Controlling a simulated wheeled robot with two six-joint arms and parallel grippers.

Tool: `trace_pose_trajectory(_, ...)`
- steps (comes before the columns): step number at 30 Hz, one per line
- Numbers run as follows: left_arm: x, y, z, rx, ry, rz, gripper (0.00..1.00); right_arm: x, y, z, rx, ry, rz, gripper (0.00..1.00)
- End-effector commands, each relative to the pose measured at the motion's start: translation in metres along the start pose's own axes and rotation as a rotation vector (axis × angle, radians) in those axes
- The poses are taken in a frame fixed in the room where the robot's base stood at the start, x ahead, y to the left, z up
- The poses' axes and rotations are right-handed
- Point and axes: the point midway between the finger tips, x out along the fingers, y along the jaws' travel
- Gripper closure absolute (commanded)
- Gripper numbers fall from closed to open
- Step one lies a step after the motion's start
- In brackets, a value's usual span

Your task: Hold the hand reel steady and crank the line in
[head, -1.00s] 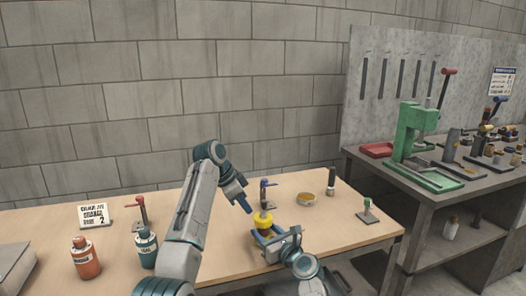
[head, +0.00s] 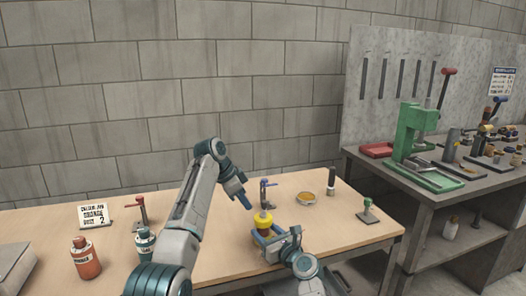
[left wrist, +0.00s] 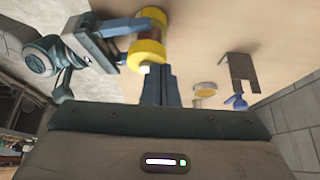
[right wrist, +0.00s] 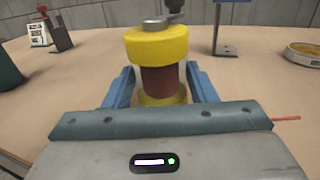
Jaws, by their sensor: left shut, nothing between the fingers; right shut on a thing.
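The hand reel has yellow flanges and a red-brown core; it shows in the head view (head: 264,220), left wrist view (left wrist: 146,57) and right wrist view (right wrist: 158,47). It stands upright at the table's front. My right gripper (head: 268,238) is shut on the reel, its blue fingers on either side of the core in the right wrist view. A grey crank piece (right wrist: 155,24) with a dark knob sits on the reel's top. My left gripper (head: 249,206) is shut and empty, tips pointing down close to the reel's upper left; I cannot tell whether they touch it.
Behind the reel stand a blue-topped post (head: 264,188), a round amber dish (head: 306,198) and a dark cylinder (head: 331,180). A green-topped stand (head: 368,210) is right. Orange (head: 86,258) and teal (head: 145,243) bottles stand left. The table behind my left arm is mostly clear.

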Motion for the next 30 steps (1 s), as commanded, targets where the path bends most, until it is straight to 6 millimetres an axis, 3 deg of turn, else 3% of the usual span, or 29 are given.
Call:
trace_pose_trajectory(19, -0.006, -0.003, 0.006, 0.000, 0.000, 0.000, 1.00, 0.000, 0.000, 0.000, 0.000, 0.000, 0.000, 0.75)
trace_pose_trajectory(30, -0.040, -0.003, -0.013, 0.001, 0.000, -0.001, 1.00, 0.000, 0.000, 0.000, 0.000, 0.001, 0.000, 0.75)
